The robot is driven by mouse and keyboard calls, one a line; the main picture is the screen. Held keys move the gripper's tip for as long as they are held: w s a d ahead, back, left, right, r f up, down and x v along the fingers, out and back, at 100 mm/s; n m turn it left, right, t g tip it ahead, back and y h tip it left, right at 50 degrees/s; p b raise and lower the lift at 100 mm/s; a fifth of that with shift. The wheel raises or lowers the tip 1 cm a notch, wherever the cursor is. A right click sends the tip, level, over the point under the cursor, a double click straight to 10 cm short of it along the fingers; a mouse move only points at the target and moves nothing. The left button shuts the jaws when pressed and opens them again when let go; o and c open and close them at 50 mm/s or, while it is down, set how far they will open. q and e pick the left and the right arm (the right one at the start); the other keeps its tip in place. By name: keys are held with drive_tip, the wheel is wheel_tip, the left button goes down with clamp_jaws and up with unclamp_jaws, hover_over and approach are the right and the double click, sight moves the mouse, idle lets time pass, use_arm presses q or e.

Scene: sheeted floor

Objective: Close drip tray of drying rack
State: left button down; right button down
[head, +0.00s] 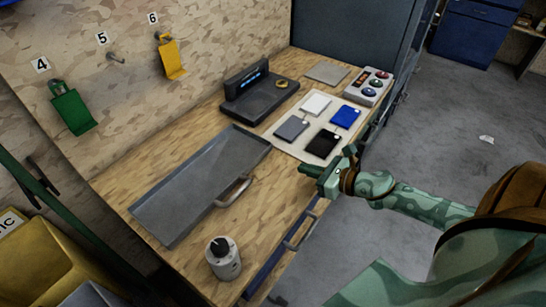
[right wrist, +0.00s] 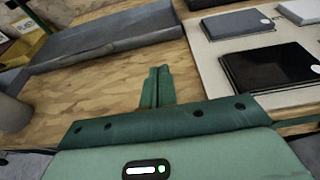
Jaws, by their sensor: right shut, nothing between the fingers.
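No drying rack can be made out in either view. A long, shallow grey metal tray (head: 195,190) with a raised rim and a bar handle (head: 233,191) lies on the wooden workbench; its edge also shows in the right wrist view (right wrist: 105,38). My right gripper (head: 308,176) is over the bench's front edge, right of the tray and apart from it. Its fingers (right wrist: 157,86) are together and empty, between the tray and the pale mat. My left gripper is not in view.
A white and black cylinder (head: 224,262) stands at the near bench end. A pale mat (head: 285,146) holds several flat cards. A black device (head: 257,97) and button box (head: 367,86) stand farther back. A handle (head: 301,232) protrudes from the bench front.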

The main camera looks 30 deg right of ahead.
approach(264, 154)
drive_tip(key=b+x, duration=0.1)
drive_tip(key=x, duration=0.4)
drive_tip(key=shift+f, duration=0.2)
drive_tip(key=shift+w+a, duration=0.25)
drive_tip(key=shift+w, duration=0.4)
